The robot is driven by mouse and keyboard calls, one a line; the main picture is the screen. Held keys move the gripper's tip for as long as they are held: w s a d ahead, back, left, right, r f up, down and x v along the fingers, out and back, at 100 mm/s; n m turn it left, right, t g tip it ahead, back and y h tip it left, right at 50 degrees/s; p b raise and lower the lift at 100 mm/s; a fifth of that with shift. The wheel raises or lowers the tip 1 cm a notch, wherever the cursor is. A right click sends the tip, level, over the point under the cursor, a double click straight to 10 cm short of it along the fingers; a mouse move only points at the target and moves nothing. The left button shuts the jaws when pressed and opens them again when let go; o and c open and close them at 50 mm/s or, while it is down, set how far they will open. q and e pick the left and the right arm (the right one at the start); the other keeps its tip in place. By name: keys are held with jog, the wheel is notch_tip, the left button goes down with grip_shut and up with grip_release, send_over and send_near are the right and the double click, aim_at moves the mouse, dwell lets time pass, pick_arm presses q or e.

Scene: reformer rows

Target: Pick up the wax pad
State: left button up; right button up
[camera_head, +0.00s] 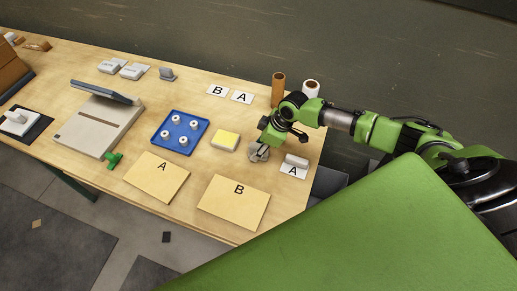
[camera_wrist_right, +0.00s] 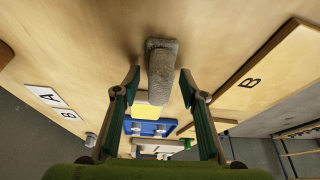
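A yellow pad with a pale rim (camera_head: 226,140) lies flat on the table right of the blue tray; its yellow edge also shows in the right wrist view (camera_wrist_right: 146,111). A grey, rough-textured block (camera_head: 257,154) sits under my right gripper (camera_head: 263,145). In the wrist view the grey block (camera_wrist_right: 161,65) lies between the two spread fingers of my right gripper (camera_wrist_right: 160,78), with a gap on each side. I cannot tell for sure which of the two is the wax pad. My left gripper is not in view.
The blue tray (camera_head: 165,146) holds several white pieces. Board A (camera_head: 157,184) and board B (camera_head: 234,211) lie along the front edge.

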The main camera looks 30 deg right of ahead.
grip_shut()
jog(key=shift+r, duration=0.15)
jog(key=shift+r+b, duration=0.2)
jog(key=shift+b, duration=0.1)
notch_tip(320, 180, up, 2)
jog(key=shift+w+r+b, duration=0.1)
jog(key=shift+b, duration=0.65)
jog(key=s+a+r+b, duration=0.2)
jog(key=s+a+r, duration=0.5)
jog(key=s+r, duration=0.3)
jog(key=shift+s+a+b, duration=0.2)
jog(key=shift+s+b, duration=0.2)
jog(key=shift+s, duration=0.6)
jog(key=c, duration=1.1)
grip_release()
